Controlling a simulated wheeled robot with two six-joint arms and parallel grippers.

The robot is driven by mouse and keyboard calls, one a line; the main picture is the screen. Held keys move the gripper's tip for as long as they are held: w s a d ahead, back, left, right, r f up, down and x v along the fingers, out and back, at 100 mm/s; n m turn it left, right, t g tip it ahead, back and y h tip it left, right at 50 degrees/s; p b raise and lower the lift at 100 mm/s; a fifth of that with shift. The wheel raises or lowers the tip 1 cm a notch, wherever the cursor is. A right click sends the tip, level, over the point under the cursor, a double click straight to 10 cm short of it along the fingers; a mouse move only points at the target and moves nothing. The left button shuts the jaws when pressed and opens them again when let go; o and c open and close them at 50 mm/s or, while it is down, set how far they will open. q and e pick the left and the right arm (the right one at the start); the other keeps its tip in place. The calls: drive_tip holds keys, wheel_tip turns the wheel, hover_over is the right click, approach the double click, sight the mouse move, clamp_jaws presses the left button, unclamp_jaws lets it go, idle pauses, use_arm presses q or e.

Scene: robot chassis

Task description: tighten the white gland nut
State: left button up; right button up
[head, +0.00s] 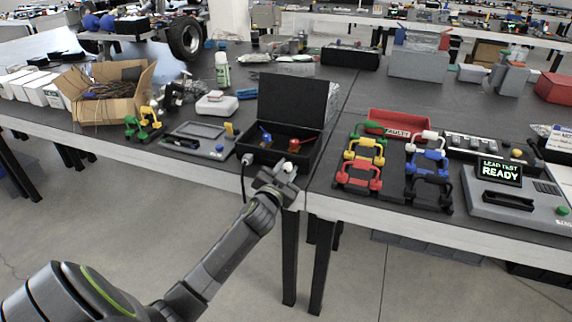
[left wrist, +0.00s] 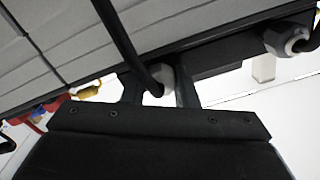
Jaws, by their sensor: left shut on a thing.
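A black open box (head: 283,153) stands at the table's front edge in the head view, its lid up. My left gripper (head: 284,172) is at its front right. In the left wrist view, the two dark fingers (left wrist: 162,84) are shut on a white gland nut (left wrist: 166,76) on the box's wall. A black cable (left wrist: 133,48) passes in front of the nut and partly hides it. A second white gland (left wrist: 283,40) with a cable sits apart at the right; it also shows at the box's front left in the head view (head: 247,158). My right gripper is out of view.
Colored handles on a rack (head: 360,164) and a grey tester reading "LEAK TEST READY" (head: 520,208) stand right of the box. A grey tray (head: 200,140) and a cardboard box (head: 105,95) lie left. The floor in front is free.

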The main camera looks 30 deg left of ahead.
use_arm(q)
drive_tip(key=m+p, duration=0.1)
drive_tip(key=m, duration=0.2)
drive_tip(key=shift+r, duration=0.1)
drive_tip(key=shift+m+p, duration=0.3)
drive_tip(key=shift+m, duration=0.1)
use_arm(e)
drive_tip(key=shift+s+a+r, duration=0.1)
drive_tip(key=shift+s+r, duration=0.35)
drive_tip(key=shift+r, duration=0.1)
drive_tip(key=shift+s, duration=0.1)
use_arm(q)
drive_tip(key=o, duration=1)
drive_tip(key=shift+f, duration=0.2)
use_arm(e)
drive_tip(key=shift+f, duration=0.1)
